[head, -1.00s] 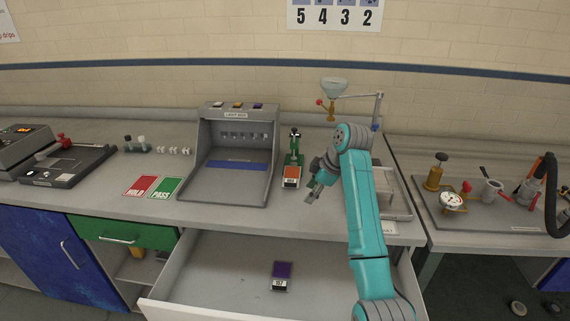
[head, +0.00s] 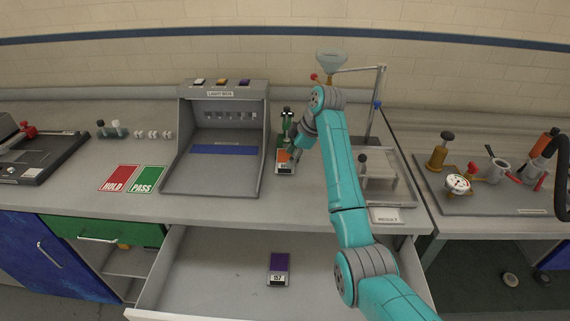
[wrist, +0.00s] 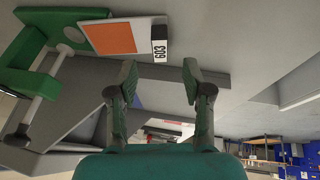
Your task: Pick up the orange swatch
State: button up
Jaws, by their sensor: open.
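The orange swatch (head: 283,156), with a white label strip, lies on the counter at the foot of a green hand-press device (head: 287,122). In the wrist view the orange swatch (wrist: 112,37) is above and left of my fingertips, and its label reads 603. The swatch stays outside the jaws.
The grey light box (head: 218,140) stands just left of the swatch. A tray (head: 385,190) sits to the right, near my arm. Below, an open drawer (head: 215,275) holds a purple swatch (head: 278,264). HOLD (head: 119,178) and PASS (head: 147,179) cards lie at left.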

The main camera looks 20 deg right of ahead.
aim_at(285, 158)
jog(key=x, duration=0.5)
grip_shut()
